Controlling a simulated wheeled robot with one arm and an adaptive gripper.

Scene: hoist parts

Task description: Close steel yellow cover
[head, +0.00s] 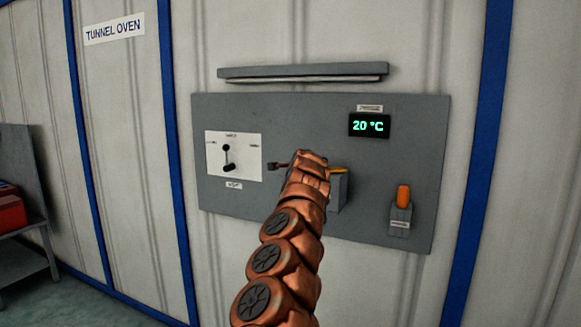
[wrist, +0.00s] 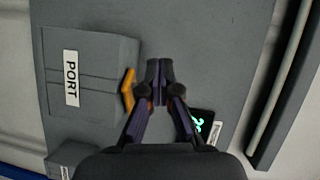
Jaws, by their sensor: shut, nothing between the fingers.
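A grey box labelled PORT (wrist: 70,105) stands out from the panel in the wrist view. A yellow-orange tab (wrist: 128,90) sits at its upper edge, on the right in that picture. In the head view the box (head: 341,192) shows only partly behind my arm, with a yellow strip (head: 338,170) along its top. I cannot tell whether this is the steel yellow cover, or how far it is closed. My gripper (wrist: 158,68) is shut and empty beside the tab, with a small gap seeming to show. In the head view its tips (head: 272,166) point left.
The grey wall panel (head: 400,165) carries a 20 °C display (head: 369,125), a white switch plate (head: 233,156) and an orange handle (head: 403,196). A long grey ledge (head: 303,72) juts out above. A bench with a red box (head: 10,211) stands at far left.

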